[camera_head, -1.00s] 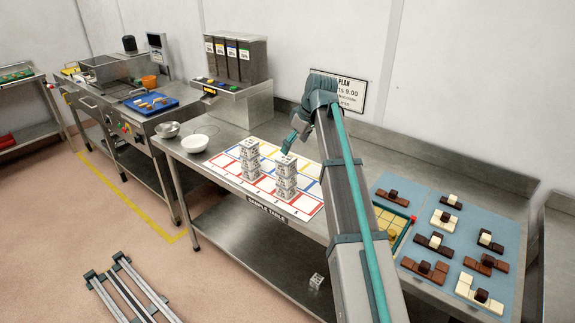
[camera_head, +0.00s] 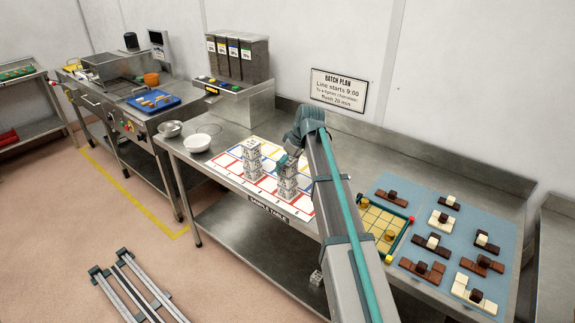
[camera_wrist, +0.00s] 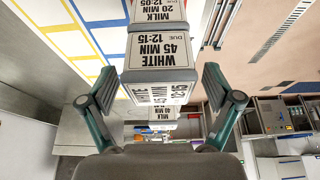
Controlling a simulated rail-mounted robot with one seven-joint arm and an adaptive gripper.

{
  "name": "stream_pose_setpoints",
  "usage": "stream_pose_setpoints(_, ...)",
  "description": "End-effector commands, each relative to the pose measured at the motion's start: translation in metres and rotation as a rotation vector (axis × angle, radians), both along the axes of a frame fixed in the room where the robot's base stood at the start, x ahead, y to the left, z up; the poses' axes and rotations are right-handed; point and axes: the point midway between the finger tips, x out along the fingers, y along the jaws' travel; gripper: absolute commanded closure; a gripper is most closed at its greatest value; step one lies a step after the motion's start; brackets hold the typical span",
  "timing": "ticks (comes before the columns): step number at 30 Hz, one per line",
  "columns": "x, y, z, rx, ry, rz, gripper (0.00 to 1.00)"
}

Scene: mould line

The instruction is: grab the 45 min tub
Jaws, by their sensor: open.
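In the wrist view a tub labelled "WHITE 45 MIN, DUE 12:15" (camera_wrist: 160,52) shows between the spread fingers of my gripper (camera_wrist: 160,88). Its lid label faces me, and I cannot tell whether either finger touches it. A tub labelled "MILK 20 MIN" (camera_wrist: 157,12) adjoins it in the same stack. In the head view my gripper (camera_head: 291,160) is at the top of the right-hand stack of tubs (camera_head: 287,182), partly covering it. My gripper is open and holds nothing.
A second stack of tubs (camera_head: 251,160) stands close by on the colour-outlined mat (camera_head: 228,160). Two bowls (camera_head: 196,143) sit at the left. A framed grid tray (camera_head: 372,222) and a blue mat with chocolate pieces (camera_head: 415,197) lie right.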

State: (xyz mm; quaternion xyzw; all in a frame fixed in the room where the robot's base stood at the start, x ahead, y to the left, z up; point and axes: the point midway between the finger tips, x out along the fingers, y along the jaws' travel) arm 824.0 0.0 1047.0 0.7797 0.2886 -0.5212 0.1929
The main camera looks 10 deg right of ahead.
Motion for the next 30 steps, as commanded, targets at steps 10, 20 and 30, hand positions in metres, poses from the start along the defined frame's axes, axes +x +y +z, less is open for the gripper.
stream_pose_setpoints(10, 0.0001, -0.0001, -0.0001, 0.000, 0.000, 0.000, 0.37)
stream_pose_setpoints(20, 0.0001, 0.0000, 0.0003, 0.001, -0.001, 0.000, 0.79)
stream_pose_setpoints(30, 0.0007, -0.0001, 0.0051, 0.000, -0.001, 0.000, 0.79)
